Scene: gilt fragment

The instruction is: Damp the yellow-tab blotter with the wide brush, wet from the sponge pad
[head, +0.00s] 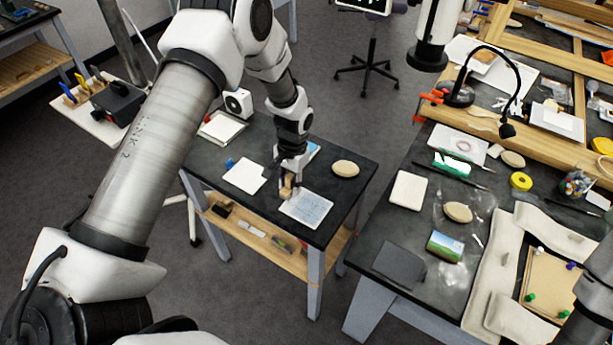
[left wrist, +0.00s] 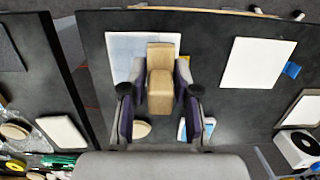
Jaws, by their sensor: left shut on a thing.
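My left gripper (head: 288,186) is shut on a wooden block-like piece, apparently the wide brush (left wrist: 160,82), which also shows in the head view (head: 287,190). A white sheet with a blue tab (head: 243,175) lies to the left. A blue-and-white item (head: 314,150), possibly the sponge pad, is partly hidden behind the gripper. My right gripper is out of view.
A tan oval stone (head: 345,168) lies at the small dark table's (head: 255,142) right side. A white pad (head: 222,127) and a white boxy device (head: 238,103) stand at its far left. A crowded workbench (head: 432,185) stands to the right, across a gap.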

